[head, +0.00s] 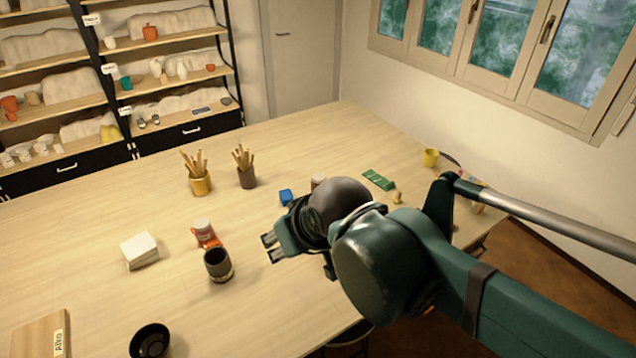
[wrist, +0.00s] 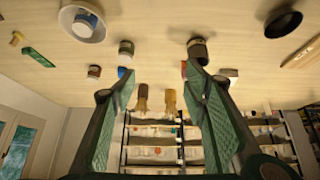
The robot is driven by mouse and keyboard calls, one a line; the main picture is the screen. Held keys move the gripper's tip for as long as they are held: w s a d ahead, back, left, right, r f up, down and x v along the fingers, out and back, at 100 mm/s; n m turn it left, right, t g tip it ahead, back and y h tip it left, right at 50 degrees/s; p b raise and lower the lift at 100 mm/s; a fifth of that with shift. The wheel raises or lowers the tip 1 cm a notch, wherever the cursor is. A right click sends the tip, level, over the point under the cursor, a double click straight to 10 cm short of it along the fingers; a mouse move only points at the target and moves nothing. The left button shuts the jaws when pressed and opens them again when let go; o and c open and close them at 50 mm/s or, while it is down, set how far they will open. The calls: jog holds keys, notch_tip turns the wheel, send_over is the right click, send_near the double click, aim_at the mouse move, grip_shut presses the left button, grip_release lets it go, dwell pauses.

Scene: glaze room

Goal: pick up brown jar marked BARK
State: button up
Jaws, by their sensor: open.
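No label is readable, so I cannot tell which jar says BARK. In the wrist view, a small brownish jar with a pale band (wrist: 94,72) and a dark brown jar with a pale band (wrist: 126,49) stand left of centre. The first also shows in the head view (head: 318,182), partly hidden behind my gripper; the other is hidden there. My gripper (head: 268,248) is open and empty above the table, right of a dark brown cup (head: 218,266). Its fingers spread wide in the wrist view (wrist: 165,80).
A blue block (head: 286,197), two stick-filled cups (head: 200,186) (head: 247,178), a white stack (head: 139,250) and a black bowl (head: 150,341) stand on the table. A white bowl (wrist: 97,32) shows in the wrist view. The table's far left is clear.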

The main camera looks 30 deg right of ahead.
jog(key=shift+o, duration=1)
jog(key=w+d+r+m+g+h, duration=0.15)
jog(key=w+d+m, duration=0.35)
jog(key=w, duration=0.6)
jog(key=w+d+m+g+h, duration=0.15)
jog(key=w+d+m, duration=0.25)
jog(key=w+d, duration=0.5)
jog(key=shift+w+d+f+m+g+h+p, duration=0.2)
jog(key=shift+w+d+f+m+g, duration=0.55)
jog(key=shift+w+d+f+m, duration=1.75)
jog(key=shift+w+d+f+m+g+h+p, duration=0.2)
jog(key=shift+w+d+f+m+g, duration=0.6)
jog(key=shift+w+d+f, duration=2.85)
jog(key=shift+w+d+f+m+g+h+b, duration=0.1)
jog(key=shift+w+d+f+m+g+h, duration=0.45)
jog(key=shift+w+d+f+m, duration=2.35)
jog(key=w+n, duration=0.1)
jog(key=w+a, duration=0.1)
jog(key=w+f+n, duration=0.1)
jog(key=shift+w+a+n+y, duration=0.1)
jog(key=shift+a+n+y, duration=0.1)
jog(key=shift+n+y, duration=0.1)
